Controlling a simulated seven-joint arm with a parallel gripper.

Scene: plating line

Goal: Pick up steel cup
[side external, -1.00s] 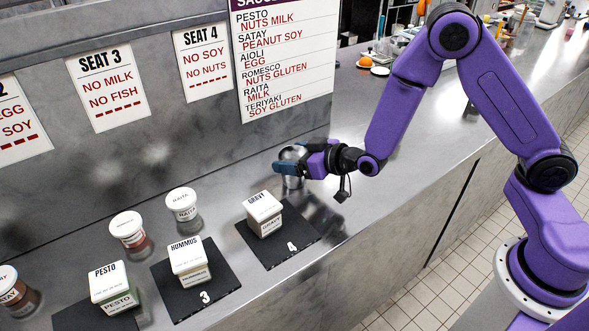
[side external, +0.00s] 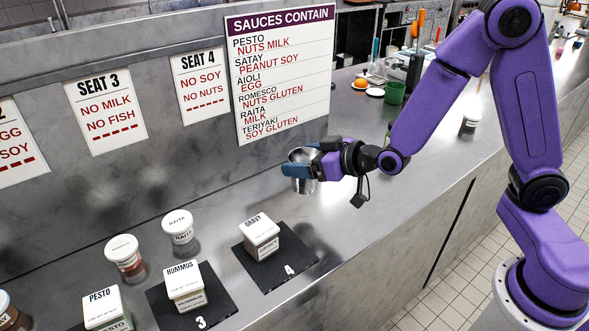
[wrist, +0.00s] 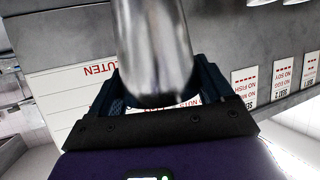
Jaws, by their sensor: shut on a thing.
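The steel cup (side external: 303,184) is a shiny metal cup in the side external view, near the middle of the counter by the back wall. My gripper (side external: 300,170) comes from the right and is shut on the cup, with a blue finger across its side. The cup looks upright, and its lower part shows below the fingers. In the wrist view the cup (wrist: 152,45) stands out large between the two dark fingers of my gripper (wrist: 152,95). Whether its base clears the counter is hard to tell.
A white box marked gravy (side external: 262,237) stands on black mat 4 (side external: 290,272), left of the cup. Hummus (side external: 184,284) and pesto (side external: 102,308) boxes and lidded jars (side external: 178,228) stand further left. A green cup (side external: 395,92) is behind. The counter right of mat 4 is clear.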

